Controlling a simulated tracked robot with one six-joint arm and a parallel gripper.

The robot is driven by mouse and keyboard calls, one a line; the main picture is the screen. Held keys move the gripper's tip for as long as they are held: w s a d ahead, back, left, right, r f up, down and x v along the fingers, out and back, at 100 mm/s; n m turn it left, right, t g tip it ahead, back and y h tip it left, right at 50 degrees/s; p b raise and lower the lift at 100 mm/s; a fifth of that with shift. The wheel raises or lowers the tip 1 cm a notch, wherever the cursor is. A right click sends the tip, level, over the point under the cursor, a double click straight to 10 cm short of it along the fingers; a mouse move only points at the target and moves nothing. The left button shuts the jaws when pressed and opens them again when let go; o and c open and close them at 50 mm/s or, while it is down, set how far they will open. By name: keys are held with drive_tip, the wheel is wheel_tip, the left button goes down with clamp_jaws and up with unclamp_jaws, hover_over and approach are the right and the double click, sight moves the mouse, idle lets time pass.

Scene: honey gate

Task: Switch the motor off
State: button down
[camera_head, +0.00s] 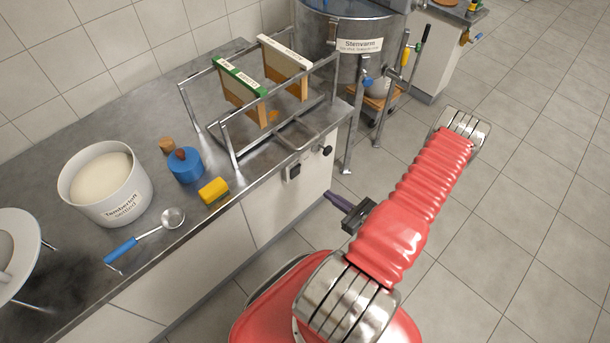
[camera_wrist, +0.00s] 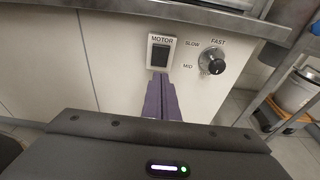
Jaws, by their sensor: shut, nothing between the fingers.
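The motor switch (camera_wrist: 160,53) is a dark rocker in a pale frame under the label MOTOR, on the white cabinet front. In the head view the switch (camera_head: 293,171) sits just below the steel counter's edge. Which way the rocker is tipped is too small to tell. My gripper (camera_wrist: 161,79) has its purple fingers together and empty, with the tips just below the switch in the wrist view. In the head view my gripper (camera_head: 329,194) is in front of the cabinet, to the right of and below the switch. Contact cannot be made out.
A speed knob (camera_wrist: 213,62) marked SLOW, MID and FAST is right of the switch. The counter edge (camera_wrist: 200,14) overhangs above. A metal rack (camera_head: 228,147) with two frames stands on the counter. A steel tank (camera_head: 345,65) stands behind right. The tiled floor at right is clear.

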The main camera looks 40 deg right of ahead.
drive_tip(key=shift+w, duration=0.1)
idle(0.3)
approach(297, 171)
drive_tip(key=w+f, duration=0.1)
drive_tip(key=w, duration=0.3)
drive_tip(key=shift+w+a, duration=0.15)
drive_tip(key=shift+w, duration=0.75)
